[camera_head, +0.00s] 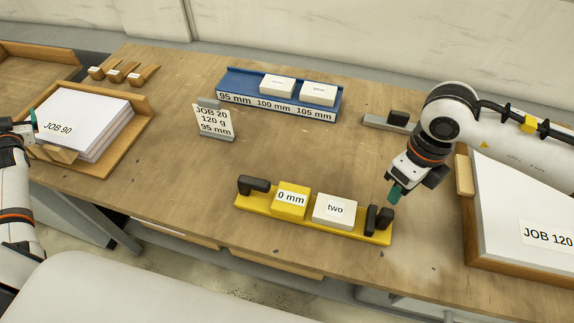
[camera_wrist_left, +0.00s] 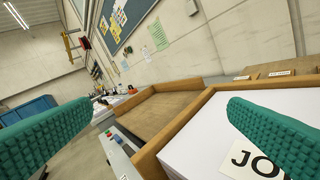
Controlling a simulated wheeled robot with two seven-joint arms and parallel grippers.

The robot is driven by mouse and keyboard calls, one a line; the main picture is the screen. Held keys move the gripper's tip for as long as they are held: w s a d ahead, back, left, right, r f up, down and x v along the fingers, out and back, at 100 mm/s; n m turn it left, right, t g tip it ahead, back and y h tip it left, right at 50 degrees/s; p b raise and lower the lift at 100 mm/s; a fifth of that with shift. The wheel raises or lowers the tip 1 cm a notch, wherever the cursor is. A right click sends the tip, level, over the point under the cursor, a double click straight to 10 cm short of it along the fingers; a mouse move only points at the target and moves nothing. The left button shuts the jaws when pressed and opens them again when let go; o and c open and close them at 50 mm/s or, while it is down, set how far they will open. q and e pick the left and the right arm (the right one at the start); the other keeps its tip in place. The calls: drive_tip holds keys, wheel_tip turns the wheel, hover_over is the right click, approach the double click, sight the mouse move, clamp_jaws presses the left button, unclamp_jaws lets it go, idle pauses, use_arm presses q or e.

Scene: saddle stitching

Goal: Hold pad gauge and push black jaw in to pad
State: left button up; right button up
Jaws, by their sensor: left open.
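The yellow pad gauge (camera_head: 343,229) lies near the table's front edge. It has a black jaw (camera_head: 253,185) at its left end and two dark upright pieces (camera_head: 378,219) at its right end. A yellow block marked 0 mm (camera_head: 290,201) and a white pad marked "two" (camera_head: 335,209) sit on it; a gap shows between the pad and the right pieces. My right gripper (camera_head: 395,194) is just above and behind the gauge's right end, apparently apart from it; its finger opening cannot be made out.
A blue rack (camera_head: 232,83) with two white pads stands at the back. A grey bar (camera_head: 382,122) lies behind my right gripper. A JOB 120 stack (camera_head: 515,205) is at right. The table's middle is clear.

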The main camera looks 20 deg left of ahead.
use_arm(q)
drive_tip(key=w+d+r+m+t+h, duration=0.5)
drive_tip(key=w+d+m, duration=0.2)
drive_tip(key=w+d, duration=0.35)
drive_tip(key=w+d+r+m+t+h, duration=0.45)
drive_tip(key=w+d+m, duration=0.35)
drive_tip(key=d, duration=0.4)
drive_tip(key=w+d+r+m+g+h, duration=0.1)
drive_tip(key=w+d+m+h, duration=0.1)
drive_tip(key=d+m+h, duration=0.6)
drive_tip(key=w+d+r+m+g+h, duration=0.15)
drive_tip(key=d+m+h, duration=0.25)
drive_tip(key=d, duration=0.7)
drive_tip(key=w+d+r+m+g+h, duration=0.1)
drive_tip(key=w+d+r+m+h, duration=0.15)
drive_tip(key=d+m+h, duration=0.55)
drive_tip(key=s+d+f+m+g+h, duration=0.1)
drive_tip(key=d+m+g, duration=0.25)
drive_tip(key=d, duration=0.45)
drive_tip(key=s+d+f+m+g, duration=0.1)
drive_tip(key=s+d+m+g, duration=0.15)
drive_tip(key=d+g, duration=0.4)
drive_tip(key=m+g+y, duration=0.7)
drive_tip(key=m+y, duration=1)
drive_tip(key=m, duration=0.1)
hover_over(287, 197)
wheel_tip(287, 197, down, 13)
drive_tip(key=shift+h, duration=0.25)
wheel_tip(287, 197, down, 12)
drive_tip(key=shift+r, duration=0.1)
